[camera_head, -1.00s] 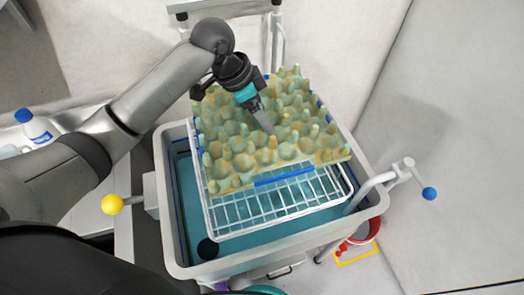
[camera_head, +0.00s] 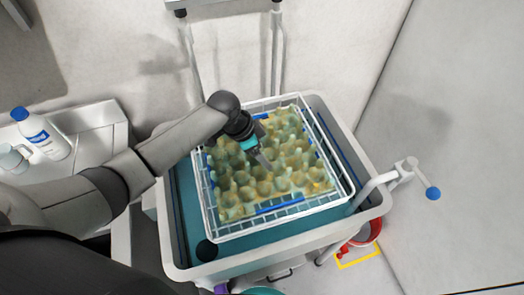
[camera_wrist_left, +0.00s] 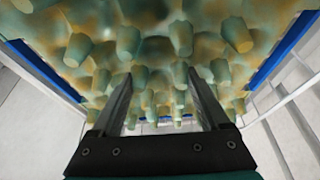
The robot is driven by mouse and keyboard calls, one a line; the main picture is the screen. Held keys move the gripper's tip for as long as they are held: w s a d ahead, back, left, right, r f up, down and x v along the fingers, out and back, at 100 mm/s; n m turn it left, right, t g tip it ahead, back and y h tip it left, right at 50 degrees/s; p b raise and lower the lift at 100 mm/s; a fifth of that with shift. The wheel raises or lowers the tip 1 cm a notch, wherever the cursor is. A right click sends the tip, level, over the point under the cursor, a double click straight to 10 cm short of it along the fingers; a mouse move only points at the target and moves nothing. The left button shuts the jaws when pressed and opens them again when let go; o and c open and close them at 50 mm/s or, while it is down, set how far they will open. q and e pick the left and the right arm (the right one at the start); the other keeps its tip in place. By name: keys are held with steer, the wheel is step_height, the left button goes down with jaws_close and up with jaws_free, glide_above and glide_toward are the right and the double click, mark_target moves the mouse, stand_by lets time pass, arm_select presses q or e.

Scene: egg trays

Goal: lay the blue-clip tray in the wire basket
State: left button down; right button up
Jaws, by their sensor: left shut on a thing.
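The blue-clip tray (camera_head: 234,207) is a yellow-green egg tray with blue clips on its edges. In the head view it lies within the outline of the white wire basket (camera_head: 345,184), roughly level. Whether it touches the basket's floor I cannot tell. My left gripper (camera_head: 266,165) reaches down into the middle of the tray and is shut on it. In the left wrist view the two fingers of my left gripper (camera_wrist_left: 160,88) stand among the tray's knobs (camera_wrist_left: 128,40), with blue clips at both sides. My right gripper is not in view.
The basket sits in a grey tub (camera_head: 180,262) with a teal inside. A bent pipe with a blue knob (camera_head: 432,193) stands at the tub's right. A white bottle with a blue cap (camera_head: 42,135) and a mug (camera_head: 13,158) stand at left. A red bucket (camera_head: 362,236) is below right.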

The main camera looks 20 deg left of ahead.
arm_select(q)
jaws_free()
steer(key=shift+r, duration=0.1)
steer(key=p+v, duration=0.1)
steer(key=v, duration=1.1)
steer(key=shift+w, duration=0.1)
